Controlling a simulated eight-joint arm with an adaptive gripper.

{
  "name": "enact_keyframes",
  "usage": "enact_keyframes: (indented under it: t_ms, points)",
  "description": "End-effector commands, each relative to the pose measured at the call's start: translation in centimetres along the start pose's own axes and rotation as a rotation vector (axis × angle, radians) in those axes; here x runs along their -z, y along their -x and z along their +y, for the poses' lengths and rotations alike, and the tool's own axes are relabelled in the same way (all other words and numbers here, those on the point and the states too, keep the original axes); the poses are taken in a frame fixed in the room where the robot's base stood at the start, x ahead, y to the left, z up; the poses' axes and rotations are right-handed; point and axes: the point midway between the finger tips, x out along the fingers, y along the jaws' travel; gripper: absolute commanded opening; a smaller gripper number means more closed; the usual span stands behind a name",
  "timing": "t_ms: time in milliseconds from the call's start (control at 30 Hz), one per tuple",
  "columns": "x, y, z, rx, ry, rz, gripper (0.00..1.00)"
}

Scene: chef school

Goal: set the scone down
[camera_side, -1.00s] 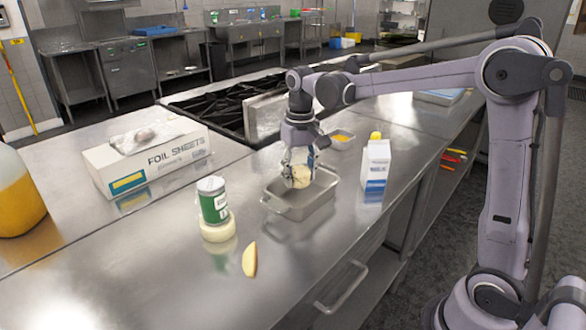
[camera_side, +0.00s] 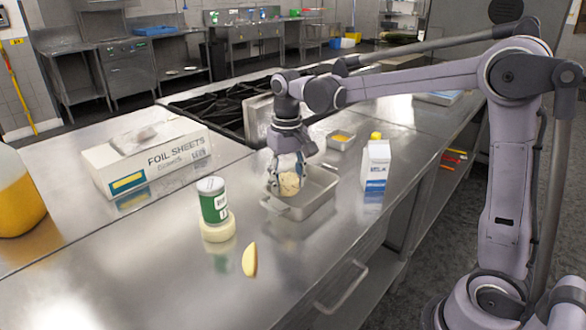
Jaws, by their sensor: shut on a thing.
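The scone (camera_side: 289,184) is a pale, rounded lump held at the end of my gripper (camera_side: 287,181). My gripper is shut on it and points down. The scone is at the left part of a grey metal pan (camera_side: 312,207), over or within its rim. I cannot tell whether the scone touches the pan's floor. The fingers hide part of the scone.
A green and white can (camera_side: 213,200) stands on a pale round thing (camera_side: 218,230) left of the pan. A potato wedge (camera_side: 249,260) lies in front. A milk carton (camera_side: 375,166) stands right. A small tray (camera_side: 341,140) is behind. A foil box (camera_side: 147,157) is at left.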

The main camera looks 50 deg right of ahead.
Motion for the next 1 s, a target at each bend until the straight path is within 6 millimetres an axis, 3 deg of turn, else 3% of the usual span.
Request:
enact_keyframes:
  t_ms: [167, 367, 700, 1000]
  points:
    - [0.1, 0.2, -1.5, 0.0, -0.007, 0.0, 0.19]
    - [4.1, 1.1, -0.3, 0.0, -0.039, 0.0, 0.19]
    - [13.8, 2.4, 5.1, 0.001, -0.123, 0.0, 0.19]
    - [19.2, 2.0, 11.4, 0.002, -0.194, 0.0, 0.19]
